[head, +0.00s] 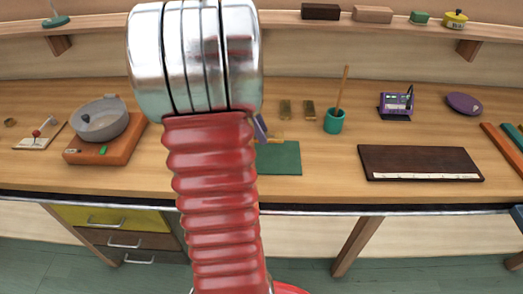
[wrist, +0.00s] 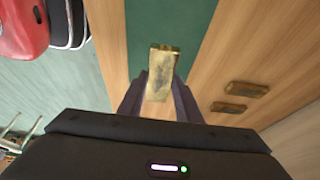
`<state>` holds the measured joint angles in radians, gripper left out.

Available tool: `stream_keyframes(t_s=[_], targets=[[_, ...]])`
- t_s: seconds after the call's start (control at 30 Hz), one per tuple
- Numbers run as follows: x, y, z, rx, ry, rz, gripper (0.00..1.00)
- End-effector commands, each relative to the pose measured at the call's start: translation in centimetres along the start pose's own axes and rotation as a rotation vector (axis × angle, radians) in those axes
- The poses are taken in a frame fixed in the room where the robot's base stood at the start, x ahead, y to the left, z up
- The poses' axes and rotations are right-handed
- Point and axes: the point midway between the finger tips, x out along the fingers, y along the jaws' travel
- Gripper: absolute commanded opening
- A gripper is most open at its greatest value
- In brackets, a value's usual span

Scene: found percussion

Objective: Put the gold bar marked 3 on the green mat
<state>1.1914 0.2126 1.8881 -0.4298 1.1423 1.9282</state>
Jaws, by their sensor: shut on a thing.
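My gripper (wrist: 159,92) is shut on a gold bar (wrist: 162,72), held between its two fingers in the wrist view. No number on this bar can be read. The green mat (wrist: 165,22) lies behind the bar in that view; I cannot tell whether they touch. In the head view my arm hides most of the gripper (head: 261,128) and the left part of the mat (head: 282,159). Two other gold bars (head: 285,109) (head: 309,110) lie on the bench, and also show right of my gripper in the wrist view (wrist: 246,89) (wrist: 228,107); their marks are unreadable.
A teal cup (head: 334,121) with a stick stands right of the gold bars. A dark board (head: 418,160) lies farther right, near a purple device (head: 396,105). A grey bowl on an orange base (head: 103,150) stands at the left. Bench between mat and dark board is clear.

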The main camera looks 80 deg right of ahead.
Motion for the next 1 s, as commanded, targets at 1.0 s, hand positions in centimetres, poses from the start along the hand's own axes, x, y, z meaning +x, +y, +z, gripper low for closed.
stream_keyframes(t_s=[1.0], targets=[[6.8,0.0,2.6,0.002,0.001,0.001,0.00]])
